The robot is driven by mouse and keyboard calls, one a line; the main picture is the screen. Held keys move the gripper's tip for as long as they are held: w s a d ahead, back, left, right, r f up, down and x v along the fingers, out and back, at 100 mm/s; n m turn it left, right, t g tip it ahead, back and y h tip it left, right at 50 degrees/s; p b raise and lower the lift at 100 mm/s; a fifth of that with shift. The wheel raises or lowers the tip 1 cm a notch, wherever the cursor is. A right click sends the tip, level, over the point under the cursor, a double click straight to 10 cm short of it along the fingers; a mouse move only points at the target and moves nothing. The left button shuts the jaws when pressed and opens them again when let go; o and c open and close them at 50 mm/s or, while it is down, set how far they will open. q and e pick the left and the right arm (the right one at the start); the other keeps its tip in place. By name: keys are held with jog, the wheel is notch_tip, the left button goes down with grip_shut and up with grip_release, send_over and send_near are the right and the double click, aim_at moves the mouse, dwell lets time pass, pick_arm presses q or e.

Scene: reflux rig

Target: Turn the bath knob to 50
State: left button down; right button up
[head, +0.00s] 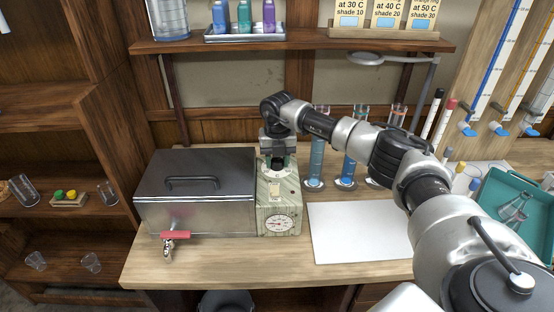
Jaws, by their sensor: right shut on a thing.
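The bath is a steel box with a handled lid (220,170) at the left of the bench. Joined to its right side is a pale green, marbled control box (279,203) with a round white dial (281,223) on its front. The dial's reading is too small to make out. My right gripper (277,161) points down over the top of the control box and is shut on the bath knob there. The fingers mostly hide the knob, so its setting cannot be read. My left gripper is not in view.
A red-handled tap (175,235) sticks out from the bath's front. Tall cylinders with blue liquid (316,160) stand behind my right arm. A white board (355,232) lies right of the control box. A teal tray (512,212) holds glassware at far right.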

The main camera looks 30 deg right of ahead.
aim_at(278, 160)
jog(key=o, duration=0.9)
jog(key=shift+r, duration=0.1)
jog(key=shift+r, duration=0.1)
notch_tip(278, 160, up, 11)
jog(key=shift+d+f+b, duration=0.1)
jog(key=shift+f+b, duration=0.1)
jog(key=shift+b, duration=1.05)
